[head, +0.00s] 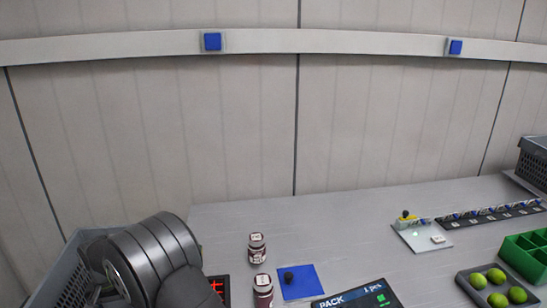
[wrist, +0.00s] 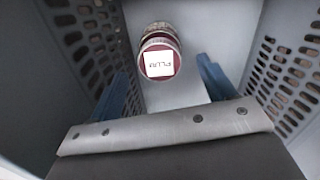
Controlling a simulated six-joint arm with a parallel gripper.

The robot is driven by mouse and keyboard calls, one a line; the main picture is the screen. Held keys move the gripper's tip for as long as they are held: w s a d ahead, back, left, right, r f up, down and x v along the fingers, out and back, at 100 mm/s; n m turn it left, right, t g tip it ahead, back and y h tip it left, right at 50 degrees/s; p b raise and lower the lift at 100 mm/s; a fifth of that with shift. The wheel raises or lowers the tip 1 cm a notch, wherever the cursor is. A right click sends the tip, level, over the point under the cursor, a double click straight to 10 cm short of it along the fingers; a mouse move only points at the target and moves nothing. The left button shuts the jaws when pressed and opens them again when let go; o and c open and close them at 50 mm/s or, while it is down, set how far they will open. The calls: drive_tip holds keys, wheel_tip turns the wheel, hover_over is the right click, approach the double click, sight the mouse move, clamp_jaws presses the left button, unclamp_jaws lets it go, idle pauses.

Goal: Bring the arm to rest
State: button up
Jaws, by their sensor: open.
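In the wrist view my gripper (wrist: 165,80) is open, its two blue fingers spread on either side of a dark red jar (wrist: 158,58). The jar has a white lid label reading PLUM and is inside a grey crate (wrist: 279,60), with its lid towards the camera. I cannot tell whether the fingers touch it. In the head view my arm reaches down into the grey crate (head: 70,262) at the lower left, and the gripper is hidden there.
A PACK display (head: 357,297), a tray of limes (head: 468,283) and a green divided bin (head: 527,262) are to the right.

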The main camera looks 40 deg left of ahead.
wheel_tip(320, 180, up, 6)
drive_tip(key=shift+f, duration=0.2)
wheel_tip(320, 180, down, 12)
drive_tip(key=shift+r, duration=0.15)
drive_tip(key=shift+a+r, duration=0.1)
drive_tip(key=shift+r, duration=0.1)
wheel_tip(320, 180, up, 10)
drive_tip(key=shift+f, duration=0.1)
drive_tip(key=d+r+n, duration=0.6)
drive_tip(key=r+n, duration=0.5)
drive_tip(key=r, duration=0.2)
drive_tip(key=w+d+f+m, duration=0.2)
drive_tip(key=w+d+m, duration=0.1)
drive_tip(key=w, duration=0.7)
drive_tip(key=w+d+f+m, duration=0.3)
drive_tip(key=w+d, duration=0.2)
drive_tip(key=w, duration=0.4)
drive_tip(key=shift+w+d+f, duration=0.2)
drive_tip(key=shift+w+d, duration=0.1)
drive_tip(key=shift+w, duration=0.1)
